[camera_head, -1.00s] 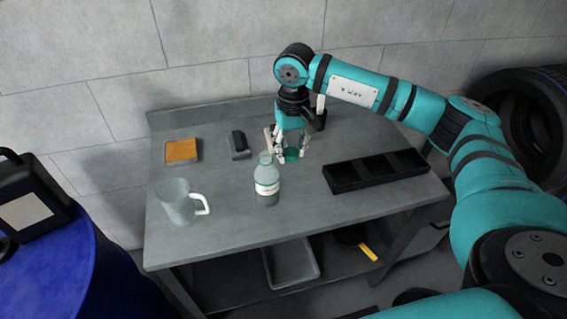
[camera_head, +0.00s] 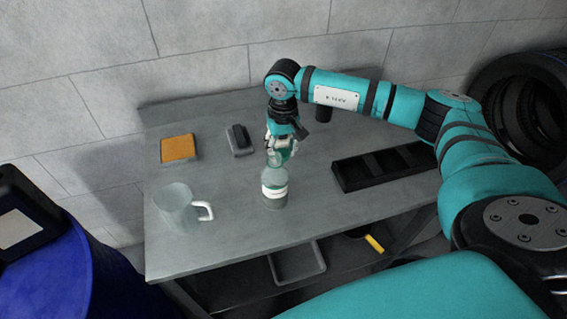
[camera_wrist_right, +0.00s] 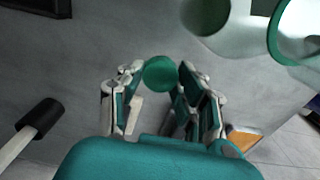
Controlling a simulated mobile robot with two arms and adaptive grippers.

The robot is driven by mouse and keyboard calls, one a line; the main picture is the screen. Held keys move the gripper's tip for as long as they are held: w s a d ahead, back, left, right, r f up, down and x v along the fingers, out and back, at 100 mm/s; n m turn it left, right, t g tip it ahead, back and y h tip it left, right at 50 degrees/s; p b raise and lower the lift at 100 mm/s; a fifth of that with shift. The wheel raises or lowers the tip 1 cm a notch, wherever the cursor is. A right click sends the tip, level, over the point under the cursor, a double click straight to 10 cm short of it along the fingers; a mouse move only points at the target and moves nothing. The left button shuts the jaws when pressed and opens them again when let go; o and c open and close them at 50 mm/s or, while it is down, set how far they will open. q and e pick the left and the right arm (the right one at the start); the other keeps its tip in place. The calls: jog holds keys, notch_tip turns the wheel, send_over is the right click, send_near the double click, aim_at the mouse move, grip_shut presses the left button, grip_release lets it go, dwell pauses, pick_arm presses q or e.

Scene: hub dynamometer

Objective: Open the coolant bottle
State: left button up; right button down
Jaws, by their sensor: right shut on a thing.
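The coolant bottle (camera_head: 275,188) stands upright on the workbench in the head view. It is clear with a white label, and its pale neck shows no cap on it. My right gripper (camera_head: 281,150) is just behind and above the neck, partly overlapping it in the picture. In the right wrist view, my right gripper (camera_wrist_right: 157,80) is shut on a round green cap (camera_wrist_right: 160,73) between its fingertips. The green-tinted round top of the bottle (camera_wrist_right: 205,12) shows at the upper edge there, apart from the held cap. My left gripper is not in view.
A glass mug (camera_head: 176,208) stands left of the bottle. An orange-topped block (camera_head: 178,148) and a dark block (camera_head: 239,140) lie behind. A black compartment tray (camera_head: 350,178) is at right. The bench (camera_head: 235,240) is clear in front.

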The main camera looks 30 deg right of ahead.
aim_at(283, 153)
jog(key=f, duration=0.3)
jog(key=shift+s+d+p, duration=0.1)
jog(key=shift+s+p, duration=0.15)
jog(key=shift+p, duration=0.15)
jog(key=shift+f, duration=0.65)
notch_tip(283, 153, down, 3)
jog(key=shift+f+p, duration=0.1)
jog(key=shift+p, duration=0.4)
jog(key=shift+f, duration=0.2)
jog(key=shift+f+b, duration=0.25)
jog(key=shift+b, duration=0.1)
jog(key=c, duration=0.9)
grip_release()
jog(key=shift+r, duration=0.1)
